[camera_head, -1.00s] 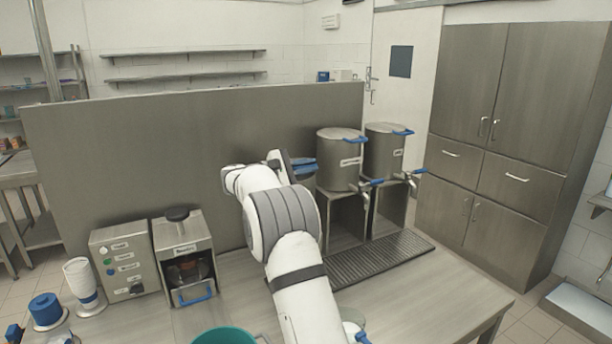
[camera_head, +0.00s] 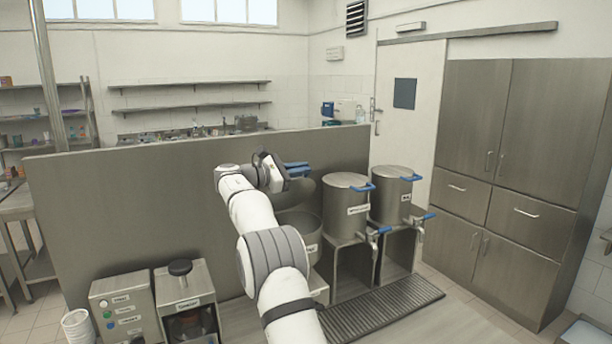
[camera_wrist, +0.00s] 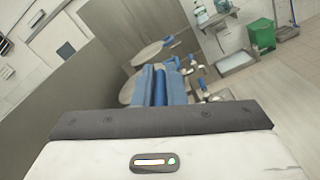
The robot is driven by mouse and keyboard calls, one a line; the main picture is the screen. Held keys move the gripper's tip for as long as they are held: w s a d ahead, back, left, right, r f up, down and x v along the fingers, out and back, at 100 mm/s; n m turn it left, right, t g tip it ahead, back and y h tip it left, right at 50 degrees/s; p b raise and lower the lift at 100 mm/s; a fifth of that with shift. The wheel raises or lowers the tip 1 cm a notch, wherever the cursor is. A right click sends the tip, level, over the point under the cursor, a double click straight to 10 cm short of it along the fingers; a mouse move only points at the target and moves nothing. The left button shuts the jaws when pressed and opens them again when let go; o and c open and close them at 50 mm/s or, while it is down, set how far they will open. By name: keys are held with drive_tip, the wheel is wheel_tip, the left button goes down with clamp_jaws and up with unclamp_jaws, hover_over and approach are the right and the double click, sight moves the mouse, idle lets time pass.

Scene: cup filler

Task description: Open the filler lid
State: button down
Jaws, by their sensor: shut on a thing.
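The leftmost steel filler pot (camera_head: 306,244) stands partly behind my arm in the head view, with its open rim showing. Its round steel lid (camera_head: 300,192) is raised and tilted up at the back of the pot. My gripper (camera_head: 297,168) is at the upper edge of this lid, shut on its handle. The handle itself is mostly hidden by the fingers.
Two closed pots, a middle one (camera_head: 347,205) and a right one (camera_head: 392,195), stand to the right with blue-handled lids and taps. A ribbed drip tray (camera_head: 380,309) lies in front. A steel partition (camera_head: 120,215) stands behind. A machine (camera_head: 187,305) stands front left.

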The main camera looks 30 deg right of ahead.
drive_tip(key=shift+w+a+r+n, duration=0.1)
drive_tip(key=shift+w+r+n, duration=0.15)
drive_tip(key=shift+w, duration=0.2)
drive_tip(key=shift+w+a+r+n, duration=0.15)
drive_tip(key=shift+w+n, duration=0.1)
drive_tip(key=shift+w, duration=0.2)
drive_tip(key=shift+w+d+r, duration=0.15)
drive_tip(key=shift+w, duration=0.05)
drive_tip(key=c, duration=1.5)
unclamp_jaws()
drive_tip(key=a+b, duration=0.1)
drive_tip(key=a, duration=0.6)
drive_tip(key=shift+s+a, duration=0.1)
drive_tip(key=shift+a, duration=0.25)
